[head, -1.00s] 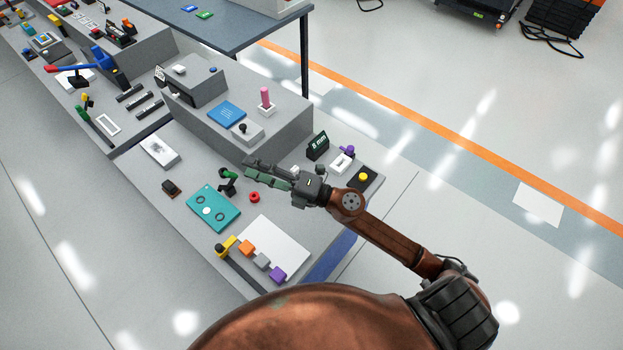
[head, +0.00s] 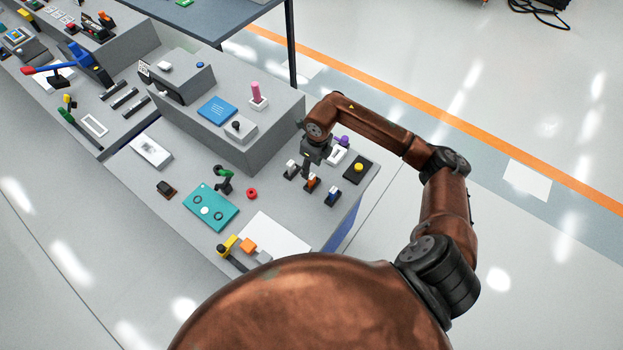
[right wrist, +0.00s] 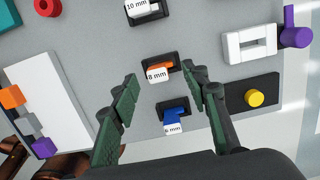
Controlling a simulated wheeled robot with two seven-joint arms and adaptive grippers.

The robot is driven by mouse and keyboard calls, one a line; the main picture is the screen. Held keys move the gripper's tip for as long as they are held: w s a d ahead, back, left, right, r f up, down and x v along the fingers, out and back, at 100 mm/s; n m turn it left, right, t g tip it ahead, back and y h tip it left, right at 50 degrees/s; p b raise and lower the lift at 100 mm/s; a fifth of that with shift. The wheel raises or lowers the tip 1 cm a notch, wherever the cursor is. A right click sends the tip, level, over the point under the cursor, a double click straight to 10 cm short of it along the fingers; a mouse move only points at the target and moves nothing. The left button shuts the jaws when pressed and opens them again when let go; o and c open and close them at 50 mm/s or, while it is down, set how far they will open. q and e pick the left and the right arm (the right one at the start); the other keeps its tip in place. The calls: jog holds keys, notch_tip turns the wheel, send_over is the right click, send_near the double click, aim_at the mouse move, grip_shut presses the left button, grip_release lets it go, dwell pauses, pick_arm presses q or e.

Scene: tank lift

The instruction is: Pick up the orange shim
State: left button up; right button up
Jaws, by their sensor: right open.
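The orange shim (right wrist: 160,66) stands in a small black holder with a white "8 mm" label in the right wrist view. It also shows in the head view (head: 311,181), in the middle of a row of three holders. My right gripper (right wrist: 160,78) is open and empty, pointing down above the row, with its fingertips on either side of the orange shim in the picture. I cannot tell the height left between them. In the head view the right gripper (head: 306,168) is small and partly hides its own fingers. My left gripper is not in view.
A blue shim (right wrist: 174,114) labelled "6 mm" and a "10 mm" holder (right wrist: 143,10) flank the orange one. A white slotted block (right wrist: 249,44) and a yellow button on a black box (right wrist: 254,98) sit to the right. A white plate (right wrist: 50,95) lies left.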

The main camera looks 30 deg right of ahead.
aim_at(312, 176)
jog(key=f, duration=0.4)
jog(key=shift+s+a+f, duration=0.25)
jog(key=shift+s, duration=0.1)
jog(key=shift+w+f, duration=0.15)
jog(key=shift+f, duration=0.3)
grip_shut()
jog(key=shift+r, duration=0.1)
